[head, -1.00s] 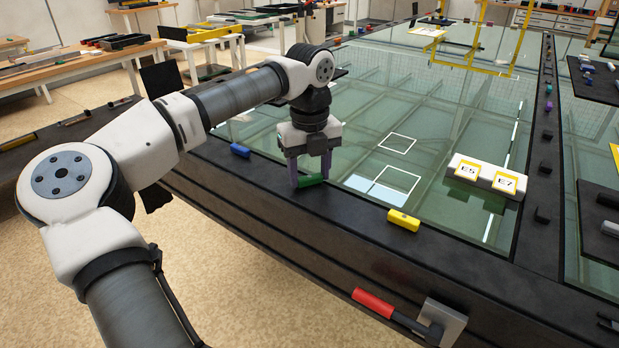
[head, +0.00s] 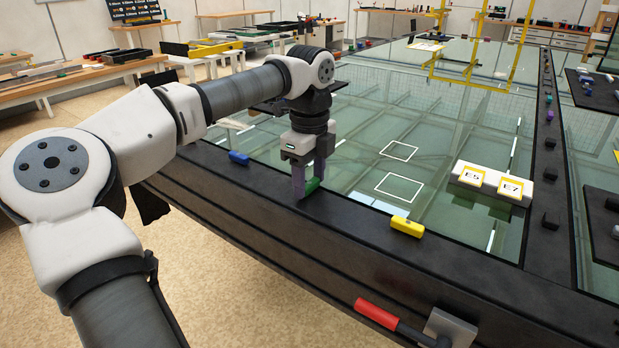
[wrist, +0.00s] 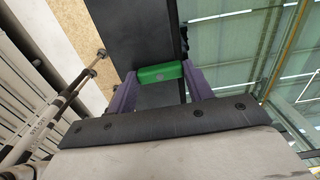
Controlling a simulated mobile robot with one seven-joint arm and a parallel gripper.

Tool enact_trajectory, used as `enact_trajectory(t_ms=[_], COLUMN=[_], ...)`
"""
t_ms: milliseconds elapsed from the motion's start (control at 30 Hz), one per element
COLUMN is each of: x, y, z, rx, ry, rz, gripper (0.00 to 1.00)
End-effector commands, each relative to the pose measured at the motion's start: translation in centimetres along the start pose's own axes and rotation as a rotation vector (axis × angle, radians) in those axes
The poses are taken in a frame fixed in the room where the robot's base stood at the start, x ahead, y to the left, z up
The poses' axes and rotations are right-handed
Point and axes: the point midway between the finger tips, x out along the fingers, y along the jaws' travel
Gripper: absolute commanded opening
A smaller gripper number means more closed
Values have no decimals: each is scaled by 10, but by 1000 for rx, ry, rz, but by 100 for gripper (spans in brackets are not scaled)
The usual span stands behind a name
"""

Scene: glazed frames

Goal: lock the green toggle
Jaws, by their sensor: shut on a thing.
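The green toggle (head: 313,185) sits on the dark rail along the near edge of the glass table. My gripper (head: 308,189) points down over it, with its purple fingers shut on the toggle. In the wrist view, the green toggle (wrist: 160,73) lies between the two fingers (wrist: 160,82), its long side crossing the dark rail. The fingers hide part of the toggle in the head view, and its base is not visible.
A blue toggle (head: 239,158) lies left of my gripper on the rail, and a yellow one (head: 407,227) lies to its right. A red-handled lever (head: 378,313) projects from the table's front side. A white block (head: 491,184) labelled E5 and E7 stands on the glass.

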Motion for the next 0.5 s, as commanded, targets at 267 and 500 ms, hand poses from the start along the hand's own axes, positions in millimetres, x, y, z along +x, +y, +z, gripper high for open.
enact_trajectory(t_ms=[267,500], x=[-1,-1], y=[0,0], z=[0,0], rx=[-8,-8], ry=[0,0], rz=[-2,-1], gripper=[28,65])
